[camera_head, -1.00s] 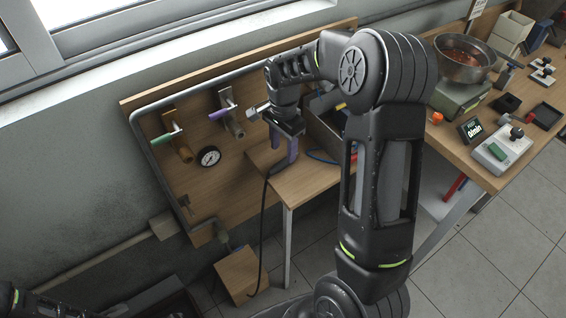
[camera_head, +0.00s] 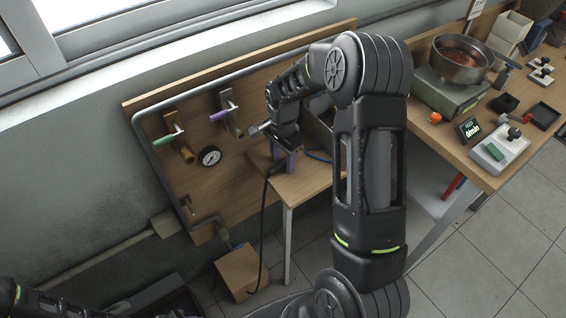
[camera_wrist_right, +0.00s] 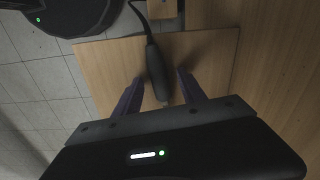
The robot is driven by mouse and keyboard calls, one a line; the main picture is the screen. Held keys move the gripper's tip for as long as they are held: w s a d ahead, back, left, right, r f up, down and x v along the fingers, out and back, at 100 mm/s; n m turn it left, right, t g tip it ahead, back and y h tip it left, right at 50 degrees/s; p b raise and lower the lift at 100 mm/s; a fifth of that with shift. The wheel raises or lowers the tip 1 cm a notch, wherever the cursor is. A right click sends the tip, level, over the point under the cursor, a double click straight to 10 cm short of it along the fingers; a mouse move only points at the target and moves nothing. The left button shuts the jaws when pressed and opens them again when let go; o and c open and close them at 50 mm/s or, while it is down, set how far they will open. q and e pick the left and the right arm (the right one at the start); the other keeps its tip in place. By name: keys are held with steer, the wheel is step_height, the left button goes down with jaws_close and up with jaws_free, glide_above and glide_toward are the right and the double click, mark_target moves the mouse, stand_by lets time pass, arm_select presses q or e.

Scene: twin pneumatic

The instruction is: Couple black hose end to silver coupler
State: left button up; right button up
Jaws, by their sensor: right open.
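My right gripper (camera_head: 284,163) is open in front of the wall board, its purple fingers pointing down. In the right wrist view, its fingers (camera_wrist_right: 160,78) stand on either side of the thick black hose end (camera_wrist_right: 156,72), with visible gaps. The thin black hose (camera_head: 263,225) hangs from there over the small table's edge toward the floor. The silver-grey coupler (camera_head: 237,130) appears to be the one under the purple-handled valve (camera_head: 222,115), up and left of my gripper. The green-handled valve (camera_head: 168,138) has a brass-coloured coupler (camera_head: 187,155). My left gripper is out of view.
A round gauge (camera_head: 210,156) sits between and below the valves. The small wooden table (camera_head: 310,182) is under my right gripper; a wooden block (camera_head: 242,272) is below. A bench with a metal bowl (camera_head: 461,57) and devices stands to the right.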

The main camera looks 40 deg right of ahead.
stand_by(0.3)
jaws_close()
stand_by(0.4)
